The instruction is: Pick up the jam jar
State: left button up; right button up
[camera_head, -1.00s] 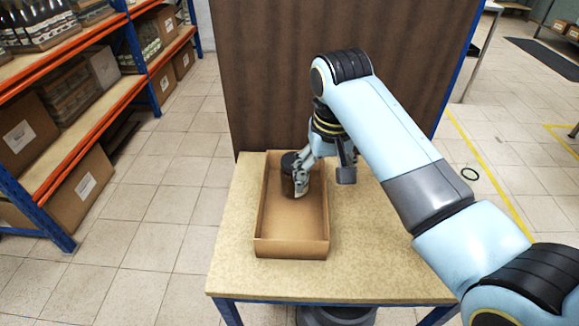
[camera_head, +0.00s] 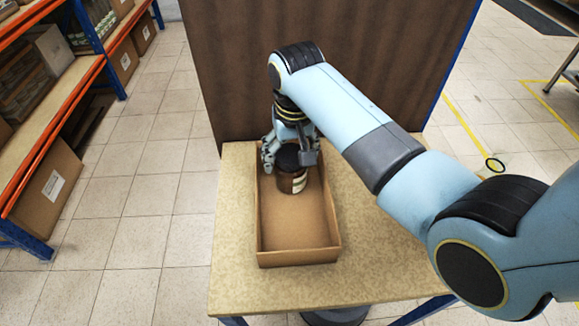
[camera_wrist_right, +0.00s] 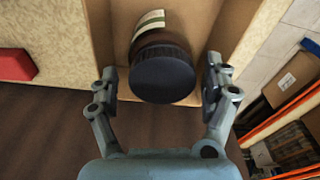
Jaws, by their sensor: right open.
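The jam jar (camera_head: 291,180) is dark brown with a black lid and a pale label. It stands inside the open cardboard box (camera_head: 297,257), toward its far end. In the right wrist view the jar (camera_wrist_right: 161,67) lies between the two open fingers of the gripper (camera_wrist_right: 160,88), with a gap on each side. My left gripper is not in view.
The box stands on a speckled table (camera_head: 232,240) with free room around it. A brown panel (camera_head: 345,50) rises behind the table. Shelves with boxes (camera_head: 60,80) stand at the left. A red object (camera_wrist_right: 15,65) shows in the wrist view.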

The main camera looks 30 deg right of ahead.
notch_tip(320, 180, down, 5)
jog(key=shift+w+a+r, duration=0.1)
jog(key=shift+w+r, duration=0.05)
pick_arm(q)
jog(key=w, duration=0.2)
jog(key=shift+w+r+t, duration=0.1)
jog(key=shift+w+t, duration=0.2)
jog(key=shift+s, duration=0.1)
pick_arm(e)
jog(key=shift+c, duration=0.4)
jog(key=c, duration=0.5)
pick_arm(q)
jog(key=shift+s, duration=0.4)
pick_arm(e)
jog(key=shift+r, duration=0.1)
jog(key=c, duration=0.8)
